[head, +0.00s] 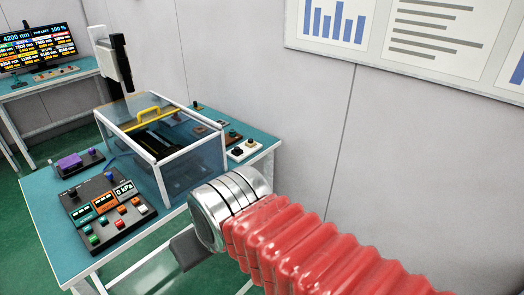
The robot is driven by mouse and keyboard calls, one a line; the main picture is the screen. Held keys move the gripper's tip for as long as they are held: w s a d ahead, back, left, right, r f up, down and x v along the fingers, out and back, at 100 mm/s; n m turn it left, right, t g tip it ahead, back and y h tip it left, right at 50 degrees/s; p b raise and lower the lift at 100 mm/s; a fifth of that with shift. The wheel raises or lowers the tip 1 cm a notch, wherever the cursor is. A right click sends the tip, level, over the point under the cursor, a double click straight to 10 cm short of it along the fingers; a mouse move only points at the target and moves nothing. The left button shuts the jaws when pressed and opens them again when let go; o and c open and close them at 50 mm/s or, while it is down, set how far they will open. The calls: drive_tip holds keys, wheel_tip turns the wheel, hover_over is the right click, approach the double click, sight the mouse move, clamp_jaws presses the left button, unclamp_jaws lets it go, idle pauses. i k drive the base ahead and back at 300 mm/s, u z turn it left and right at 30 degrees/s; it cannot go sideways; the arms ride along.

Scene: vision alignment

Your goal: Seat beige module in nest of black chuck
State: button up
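A clear box with a white frame (172,165) and a yellow handle stands on the teal-topped bench. Dark equipment (150,138) shows through its lid. It may include the black chuck, but I cannot make out a nest. I cannot pick out the beige module for sure. Small brownish and dark parts lie on the bench right of the box, too small to tell apart. My arm, in red bellows, comes in from the lower right and ends in a metal wrist. A dark grey piece of my gripper (190,250) shows below it at the bench's front edge. Its fingertips are hidden.
A black control panel (108,212) with coloured buttons and a "0 kPa" display sits front left on the bench (45,212). A purple device (70,162) sits behind it. A microscope-like column (113,60) rises behind the box. A wall stands close on the right.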

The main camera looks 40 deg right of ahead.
sight(169, 151)
drive_tip(key=k, duration=0.65)
drive_tip(key=z, duration=0.35)
drive_tip(key=i, duration=1.65)
drive_tip(key=z, duration=0.05)
